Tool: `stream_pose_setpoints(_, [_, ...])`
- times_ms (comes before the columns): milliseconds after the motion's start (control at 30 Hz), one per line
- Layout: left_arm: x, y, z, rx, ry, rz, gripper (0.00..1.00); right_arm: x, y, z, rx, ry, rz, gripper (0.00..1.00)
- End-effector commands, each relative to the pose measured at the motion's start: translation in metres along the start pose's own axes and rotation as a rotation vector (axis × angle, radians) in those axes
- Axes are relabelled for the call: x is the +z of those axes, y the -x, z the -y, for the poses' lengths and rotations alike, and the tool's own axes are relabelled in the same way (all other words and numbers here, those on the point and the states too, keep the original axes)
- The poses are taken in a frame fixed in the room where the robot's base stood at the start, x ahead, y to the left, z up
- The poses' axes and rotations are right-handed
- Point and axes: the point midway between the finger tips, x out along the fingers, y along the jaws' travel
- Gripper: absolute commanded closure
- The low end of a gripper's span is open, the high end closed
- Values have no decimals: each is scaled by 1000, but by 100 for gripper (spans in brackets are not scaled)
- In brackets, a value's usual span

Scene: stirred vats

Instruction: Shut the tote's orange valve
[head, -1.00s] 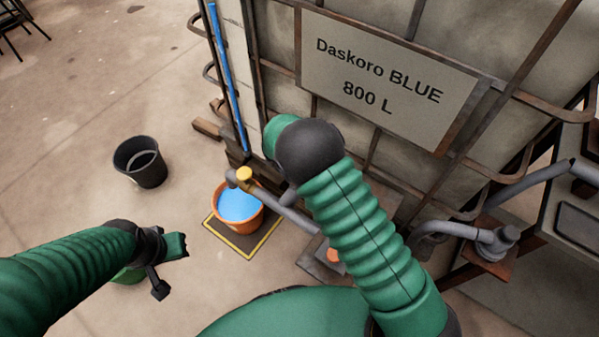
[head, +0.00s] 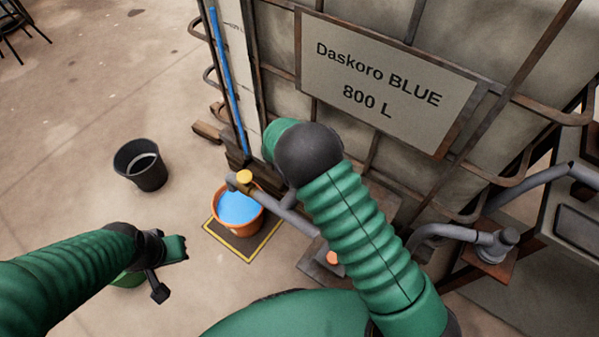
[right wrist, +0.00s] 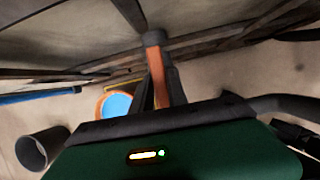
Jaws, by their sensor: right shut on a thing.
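The caged tote (head: 283,85) stands at the right with a "Daskoro BLUE 800 L" sign (head: 390,80). In the right wrist view, my right gripper (right wrist: 160,82) is shut on an upright orange bar, the orange valve handle (right wrist: 154,62), beside the tote's cage. In the head view, my right forearm and wrist hide the right gripper and the handle. My left gripper (head: 173,270) is open and empty, low on the left, away from the tote.
A blue level tube (head: 228,85) runs up the tote's corner. Floor at left is mostly clear.

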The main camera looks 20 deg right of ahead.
Motion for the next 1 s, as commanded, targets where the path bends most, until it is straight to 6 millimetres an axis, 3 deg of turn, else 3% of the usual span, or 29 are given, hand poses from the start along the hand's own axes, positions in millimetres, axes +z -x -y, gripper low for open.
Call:
stream_pose_setpoints(533, [-8,32,0,0,0,0,100,2,2,-4,-141,-347,0,100])
stream_pose_setpoints(1000, [-7,30,0,0,0,0,100,2,-2,-7,-309,-762,-1,100])
